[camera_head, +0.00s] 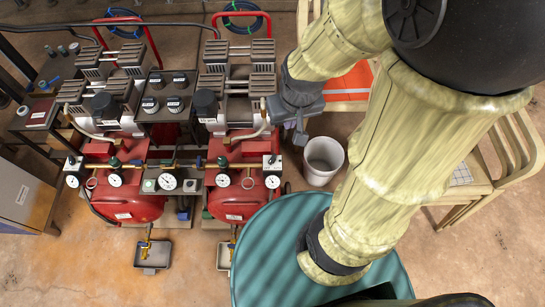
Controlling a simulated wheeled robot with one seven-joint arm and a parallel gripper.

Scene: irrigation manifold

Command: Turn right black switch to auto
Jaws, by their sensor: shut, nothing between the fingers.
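Two red compressors stand side by side: the left one (125,207) and the right one (233,204). A small dark switch on a white plate (272,161) sits at the right end of the right compressor, and a similar one (74,161) is on the left compressor. These look like the black switches, but their labels and settings are too small to read. My gripper (299,139) is shut and empty. It appears up and right of the right switch, beside the right compressor, apart from the switch in the picture. My arm comes from the upper right.
Gauges, valves and brass pipes line the compressor fronts, including a middle gauge (168,182). A white bucket (323,160) stands right of the compressors, near a wooden chair (475,178). A teal ribbed round surface (275,250) lies in front. Two small trays (152,257) are on the floor.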

